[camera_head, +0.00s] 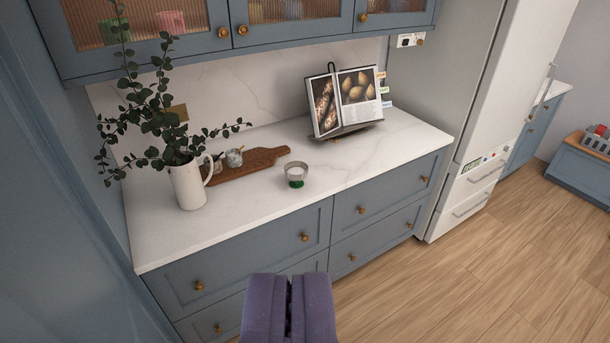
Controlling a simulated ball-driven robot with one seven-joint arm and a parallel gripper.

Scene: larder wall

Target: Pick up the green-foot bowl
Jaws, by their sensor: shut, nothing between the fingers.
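The green-foot bowl (296,172) is a small grey bowl with a green base and a pale inside. It stands upright on the white marble counter (350,165), near the middle, in front of the wooden board's right end. My gripper (289,279) shows at the bottom of the view as two purple fingers, shut and empty. In the picture it is below the bowl, in front of the drawers and apart from it.
A white pitcher (187,185) with leafy stems stands left of the bowl. A wooden board (255,162) with small jars lies behind. A cookbook on a stand (345,100) is at the back right. Wall cabinets (290,37) overhang the counter. Wooden floor (480,270) is clear at right.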

